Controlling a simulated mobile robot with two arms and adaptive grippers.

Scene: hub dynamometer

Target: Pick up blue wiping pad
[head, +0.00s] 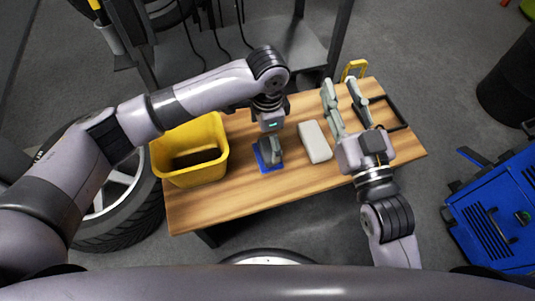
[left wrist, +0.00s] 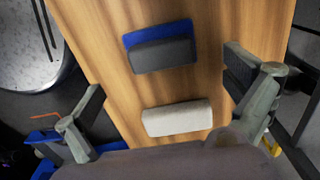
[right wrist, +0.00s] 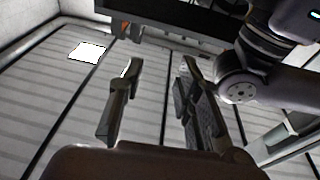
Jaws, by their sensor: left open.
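The blue wiping pad (head: 261,160) with a dark grey grip block lies on the wooden table, right of the yellow bin. It also shows in the left wrist view (left wrist: 185,29), flat on the wood. My left gripper (head: 270,146) is open above the pad and partly hides it in the head view. In the left wrist view, its fingers are wide apart with nothing between them; the pad lies toward the top of that view. My right gripper (head: 344,92) is open and empty above the table's right part, fingers pointing away from me.
A pale block (head: 315,142) lies right of the pad. A yellow bin (head: 205,172) stands at the table's left end. A yellow-handled tool (head: 354,68) is at the back edge. Tires stand to the left, and a blue case (head: 497,216) is on the floor at right.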

